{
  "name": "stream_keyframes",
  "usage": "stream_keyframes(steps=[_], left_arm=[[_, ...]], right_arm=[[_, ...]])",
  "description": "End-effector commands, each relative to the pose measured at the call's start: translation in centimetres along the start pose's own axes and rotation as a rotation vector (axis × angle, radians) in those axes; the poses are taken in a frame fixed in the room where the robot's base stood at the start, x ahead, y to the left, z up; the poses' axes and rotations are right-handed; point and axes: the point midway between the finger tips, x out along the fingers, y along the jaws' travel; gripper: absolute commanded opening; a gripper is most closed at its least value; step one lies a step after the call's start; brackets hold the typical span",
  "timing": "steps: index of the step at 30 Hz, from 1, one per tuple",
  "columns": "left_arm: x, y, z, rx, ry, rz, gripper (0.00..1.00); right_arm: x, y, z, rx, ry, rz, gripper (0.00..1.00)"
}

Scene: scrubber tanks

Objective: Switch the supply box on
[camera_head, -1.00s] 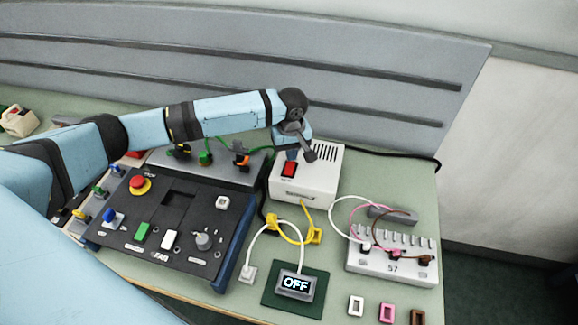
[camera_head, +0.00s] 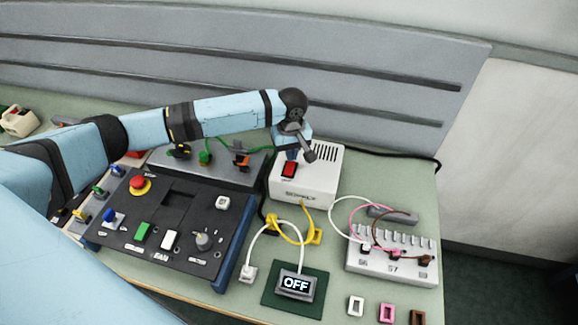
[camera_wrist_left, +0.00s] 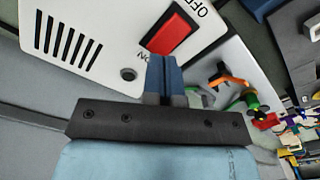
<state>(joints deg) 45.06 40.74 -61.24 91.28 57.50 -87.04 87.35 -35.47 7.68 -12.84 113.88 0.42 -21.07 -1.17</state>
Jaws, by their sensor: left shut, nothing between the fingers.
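The supply box (camera_head: 318,180) is white with vent slots and stands near the middle of the bench. Its red rocker switch (camera_head: 289,170) is on top, toward the left; it also shows in the left wrist view (camera_wrist_left: 172,33), between the OFF and ON labels. My left gripper (camera_head: 291,155) is shut and empty. Its fingertips (camera_wrist_left: 163,62) are at the ON end of the switch; I cannot tell whether they touch it. A small display (camera_head: 295,284) in front of the box reads OFF. My right gripper is not in view.
A black control panel (camera_head: 228,228) with buttons and a knob lies left of the box. Yellow and white cables loop in front. A white terminal block (camera_head: 390,265) with wires is at the right.

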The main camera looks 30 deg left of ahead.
Motion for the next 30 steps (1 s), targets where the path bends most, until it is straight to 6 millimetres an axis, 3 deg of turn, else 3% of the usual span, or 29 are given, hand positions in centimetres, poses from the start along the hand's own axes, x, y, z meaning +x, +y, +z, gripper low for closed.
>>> stream_keyframes(steps=[30], left_arm=[[0.59, -0.01, 0.01, -0.001, -0.001, -0.001, 0.0]], right_arm=[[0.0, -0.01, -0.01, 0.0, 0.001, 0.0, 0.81]])
